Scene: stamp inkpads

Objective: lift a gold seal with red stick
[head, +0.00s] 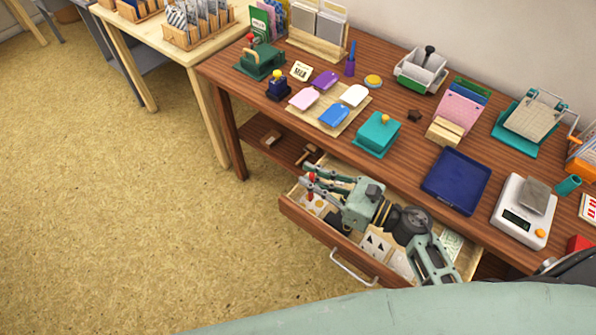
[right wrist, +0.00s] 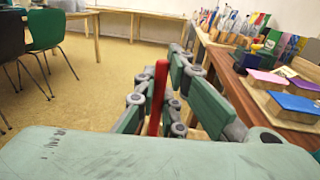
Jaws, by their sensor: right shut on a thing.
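The red stick (head: 311,177) of the seal stands upright between the fingers of my right gripper (head: 315,182), over the left end of the open drawer (head: 342,245). In the right wrist view the red stick (right wrist: 157,95) shows as a tall red bar between the green finger pads of my right gripper (right wrist: 160,90), which is shut on it. The gold part of the seal is not clear in either view. I cannot tell whether the seal touches the drawer floor. My left gripper is not in view.
The drawer also holds flat cards with dark triangles (head: 378,244). The brown table (head: 400,145) above carries a blue tray (head: 456,181), a teal box (head: 377,133), a white scale (head: 522,212) and coloured pads on a board (head: 320,119). The floor to the left is clear.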

